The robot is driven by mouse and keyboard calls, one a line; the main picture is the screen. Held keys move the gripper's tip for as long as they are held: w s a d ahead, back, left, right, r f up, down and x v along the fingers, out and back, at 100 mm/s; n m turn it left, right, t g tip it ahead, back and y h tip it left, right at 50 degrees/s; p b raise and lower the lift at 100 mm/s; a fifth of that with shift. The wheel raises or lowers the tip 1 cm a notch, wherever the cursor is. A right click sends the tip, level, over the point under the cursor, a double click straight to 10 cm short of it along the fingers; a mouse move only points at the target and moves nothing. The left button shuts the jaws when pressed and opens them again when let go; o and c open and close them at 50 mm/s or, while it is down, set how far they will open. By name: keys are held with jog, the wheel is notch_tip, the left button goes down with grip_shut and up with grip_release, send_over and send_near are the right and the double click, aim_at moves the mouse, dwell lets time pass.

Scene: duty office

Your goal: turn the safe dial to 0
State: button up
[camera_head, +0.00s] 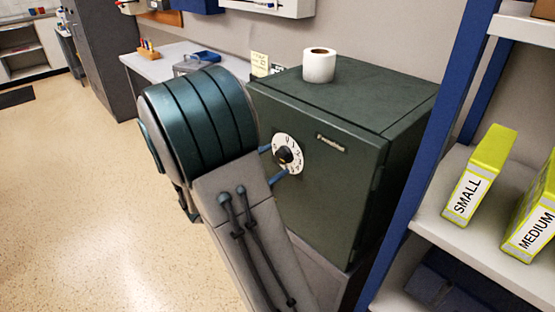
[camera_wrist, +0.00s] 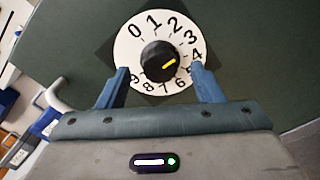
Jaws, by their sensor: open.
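The safe dial (camera_wrist: 128,48) is a white disc with black numerals on the dark green safe door. In its middle is a round black knob (camera_wrist: 152,57) with a yellow mark on the right side, pointing towards the 3 and 4. The 0 is at the upper left of the disc. My gripper (camera_wrist: 160,74) is open, with one blue finger on each side of the knob, over the lower left and right edges of the disc. I cannot tell whether the fingers touch anything. The dial also shows in the head view (camera_head: 294,145), partly behind my gripper (camera_head: 270,164).
The safe (camera_head: 335,190) carries a white paper roll (camera_head: 319,66) on top. A blue-framed shelf with yellow-green boxes (camera_head: 480,175) stands close on the right. A desk (camera_head: 160,62) is behind my arm.

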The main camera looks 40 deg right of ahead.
jog(key=shift+w+d, duration=0.15)
jog(key=shift+d, duration=0.95)
jog(key=c, duration=1)
